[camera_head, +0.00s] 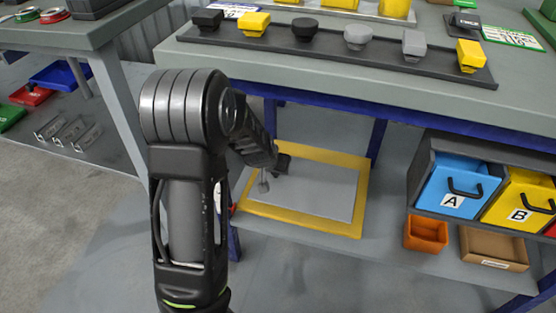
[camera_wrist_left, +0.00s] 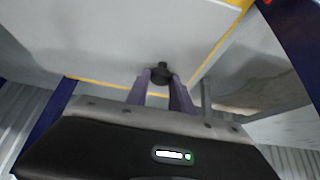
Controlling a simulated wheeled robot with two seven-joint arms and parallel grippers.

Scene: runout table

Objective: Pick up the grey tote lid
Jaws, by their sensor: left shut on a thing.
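The grey tote lid (camera_head: 325,192) appears as a flat grey panel within a yellow border on the lower shelf under the table. In the left wrist view, its pale panel (camera_wrist_left: 90,35) fills the upper part, with yellow edges. A small dark knob (camera_wrist_left: 161,70) shows on the panel. My left gripper (camera_head: 268,178) reaches down to the left part of the panel. In the wrist view, its two fingers (camera_wrist_left: 160,82) are shut on the knob, one on each side. Part of the lid's left side is hidden behind my left arm. My right gripper is not in view.
The tabletop (camera_head: 290,70) above carries a dark rail (camera_head: 340,50) with several black, grey and yellow pieces. A blue table leg (camera_head: 377,138) stands right of the lid. Blue bin A (camera_head: 455,190), yellow bin B (camera_head: 515,200) and an orange bin (camera_head: 426,233) stand farther right.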

